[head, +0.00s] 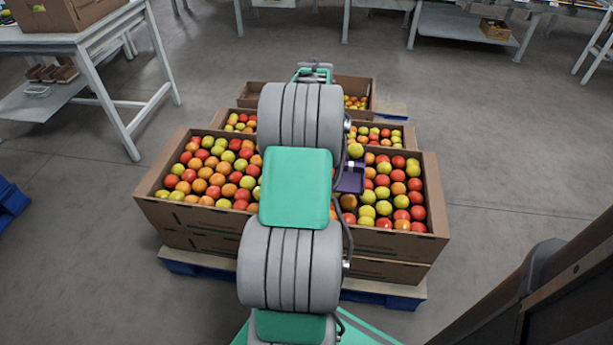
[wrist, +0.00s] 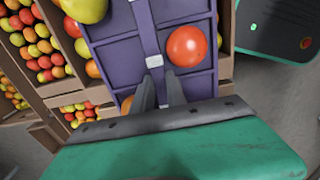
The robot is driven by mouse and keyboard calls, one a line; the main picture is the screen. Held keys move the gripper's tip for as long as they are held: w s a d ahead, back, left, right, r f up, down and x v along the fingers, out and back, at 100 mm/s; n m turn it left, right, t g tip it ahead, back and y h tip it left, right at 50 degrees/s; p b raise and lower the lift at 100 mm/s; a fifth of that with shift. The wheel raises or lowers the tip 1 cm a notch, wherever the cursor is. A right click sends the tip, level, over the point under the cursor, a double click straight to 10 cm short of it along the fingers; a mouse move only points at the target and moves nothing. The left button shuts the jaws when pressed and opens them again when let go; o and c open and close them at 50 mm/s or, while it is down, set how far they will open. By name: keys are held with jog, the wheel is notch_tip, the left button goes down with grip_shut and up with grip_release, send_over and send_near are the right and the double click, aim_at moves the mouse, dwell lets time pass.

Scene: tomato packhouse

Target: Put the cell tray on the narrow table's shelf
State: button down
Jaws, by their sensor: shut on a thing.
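The purple cell tray (wrist: 120,62) fills the middle of the wrist view, with a bar across it between its cells. My gripper (wrist: 160,88) is shut on this bar. A red tomato (wrist: 187,46) sits in a cell on the right; a yellow one (wrist: 85,8) and an orange one show at the left side. In the head view part of the tray (head: 352,180) shows right of my arm, over the tomato boxes; the arm hides the rest and my gripper. A table at left has a low shelf (head: 25,108); I cannot tell whether it is the narrow one.
Cardboard boxes of tomatoes (head: 160,212) stand on blue pallets (head: 375,292) under my arm. The left shelf carries small brown boxes (head: 52,73). A far table has a lower shelf (head: 450,27) with a small box (head: 496,30).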

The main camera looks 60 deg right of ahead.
jog(key=shift+w+a+f, duration=0.3)
jog(key=shift+a+f, duration=0.1)
jog(key=shift+f, duration=0.15)
jog(key=f, duration=0.1)
jog(key=f+b, duration=0.1)
jog(key=a+f, duration=0.1)
jog(key=shift+w+f+b, duration=0.35)
jog(key=shift+f, duration=0.35)
jog(key=shift+f, duration=0.15)
jog(key=c, duration=1.3)
grip_release()
jog(key=shift+c, duration=0.2)
